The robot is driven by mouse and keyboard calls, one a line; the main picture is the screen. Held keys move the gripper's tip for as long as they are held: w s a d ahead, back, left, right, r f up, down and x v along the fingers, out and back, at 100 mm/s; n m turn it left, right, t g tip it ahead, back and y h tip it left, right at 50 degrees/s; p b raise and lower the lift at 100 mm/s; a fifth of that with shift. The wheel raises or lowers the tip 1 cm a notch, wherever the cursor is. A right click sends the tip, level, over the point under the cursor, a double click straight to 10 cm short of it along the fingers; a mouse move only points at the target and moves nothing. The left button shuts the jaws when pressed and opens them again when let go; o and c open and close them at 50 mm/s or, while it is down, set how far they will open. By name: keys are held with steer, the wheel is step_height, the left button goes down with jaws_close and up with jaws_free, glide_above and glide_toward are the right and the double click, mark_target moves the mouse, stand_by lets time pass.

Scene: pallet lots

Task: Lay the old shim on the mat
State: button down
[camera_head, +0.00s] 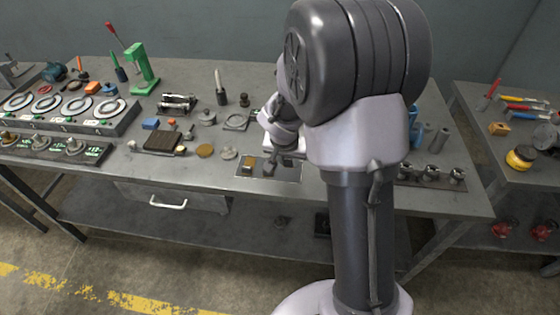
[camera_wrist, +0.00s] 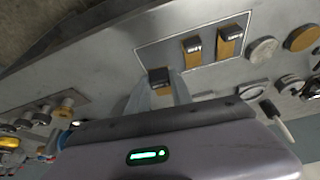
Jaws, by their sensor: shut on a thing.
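The mat (camera_head: 288,174) is a flat grey rectangle with a pale outline near the front edge of the bench. It also shows in the wrist view (camera_wrist: 213,68). Two small brass-coloured pieces with dark tops, a left one (camera_wrist: 192,52) and a right one (camera_wrist: 229,41), are on the mat. My gripper (camera_head: 269,167) is over the mat, beside these pieces. In the wrist view its fingers are shut on a small dark-topped piece, apparently the old shim (camera_wrist: 158,76), near the outline's left side. Whether it touches the mat is hard to tell. My arm hides part of the bench behind.
Round discs (camera_head: 205,151) and a dark block (camera_head: 165,141) lie left of the mat. A gauge box (camera_head: 72,125) stands at the far left. Dark holders (camera_head: 430,174) stand to the right. A drawer handle (camera_head: 168,203) projects below the bench front.

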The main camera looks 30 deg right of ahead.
steer(key=shift+w+d, duration=0.1)
steer(key=shift+w, duration=0.25)
steer(key=shift+f+b, duration=0.1)
steer(key=shift+b, duration=0.25)
step_height(320, 180, down, 6)
steer(key=b, duration=0.6)
steer(key=shift+s, duration=0.1)
steer(key=shift+r, duration=0.2)
steer(key=c, duration=1.1)
jaws_free()
steer(key=shift+o, duration=0.2)
